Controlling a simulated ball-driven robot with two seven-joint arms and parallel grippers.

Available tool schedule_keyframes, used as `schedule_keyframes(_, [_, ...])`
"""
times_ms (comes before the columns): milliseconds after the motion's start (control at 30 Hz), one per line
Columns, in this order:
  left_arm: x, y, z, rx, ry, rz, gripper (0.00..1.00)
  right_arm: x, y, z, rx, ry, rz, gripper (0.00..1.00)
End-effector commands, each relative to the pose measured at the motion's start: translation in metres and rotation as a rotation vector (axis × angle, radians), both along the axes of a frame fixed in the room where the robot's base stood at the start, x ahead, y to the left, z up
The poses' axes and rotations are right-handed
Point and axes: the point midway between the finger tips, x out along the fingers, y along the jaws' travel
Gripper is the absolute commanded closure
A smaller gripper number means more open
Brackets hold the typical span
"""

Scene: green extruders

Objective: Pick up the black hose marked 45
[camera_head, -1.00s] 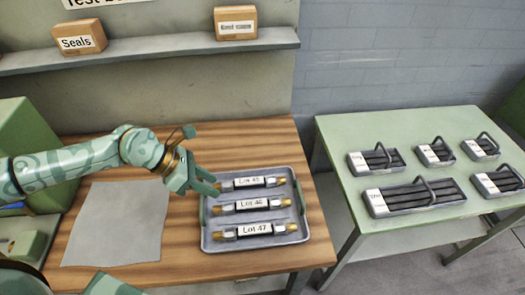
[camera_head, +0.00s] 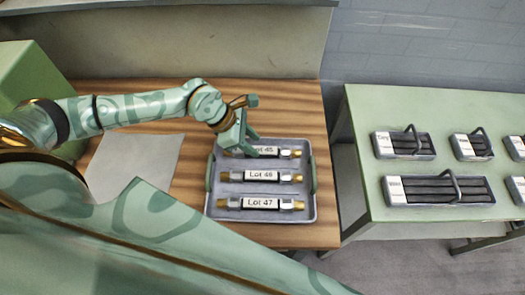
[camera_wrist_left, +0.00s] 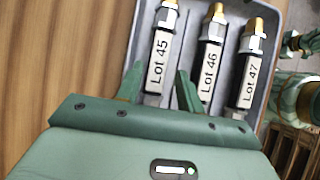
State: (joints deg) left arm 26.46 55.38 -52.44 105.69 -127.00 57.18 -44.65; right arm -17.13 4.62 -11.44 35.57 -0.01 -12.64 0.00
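The Lot 45 hose (camera_head: 286,153) is a short black hose with a white label and brass ends. It lies in the far row of a grey tray (camera_head: 213,207). My left gripper (camera_head: 246,139) is over its left end. In the left wrist view the hose (camera_wrist_left: 161,50) runs up from between the two green fingers (camera_wrist_left: 160,90), which are open with one on each side. I cannot tell whether they touch it. The Lot 46 hose (camera_head: 262,175) and Lot 47 hose (camera_head: 262,203) lie in nearer rows. My right gripper seems to show at the wrist view's right edge (camera_wrist_left: 299,44), its state unclear.
The tray stands on a wooden table (camera_head: 295,100) beside a grey sheet (camera_head: 150,160). A green table (camera_head: 365,215) at the right holds several handled carriers (camera_head: 405,143). One of my arm links fills the lower foreground.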

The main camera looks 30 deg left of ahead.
Motion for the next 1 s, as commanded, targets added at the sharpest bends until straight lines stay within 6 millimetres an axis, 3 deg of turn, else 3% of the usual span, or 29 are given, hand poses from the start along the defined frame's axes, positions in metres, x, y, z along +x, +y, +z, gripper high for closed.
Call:
schedule_keyframes(300, [0.014,-0.023,-0.039,-0.002,0.001,0.0,0.63,-0.001,0.0,-0.007,0.0,0.002,0.0,0.69])
schedule_keyframes(567, [0.015,-0.025,-0.041,0.0,0.0,0.0,0.63,-0.001,0.0,-0.007,0.0,0.003,0.0,0.69])
schedule_keyframes(700, [0.015,-0.025,-0.041,-0.001,0.0,-0.001,0.96,-0.002,0.0,-0.007,0.0,0.003,0.0,0.69])
schedule_keyframes(733, [0.015,-0.025,-0.041,-0.001,0.0,-0.001,1.0,-0.002,0.0,-0.007,0.0,0.004,0.0,0.69])
schedule_keyframes(1000, [0.015,-0.025,-0.04,-0.001,0.0,0.0,1.0,-0.003,0.0,-0.007,0.001,0.004,0.0,0.69])
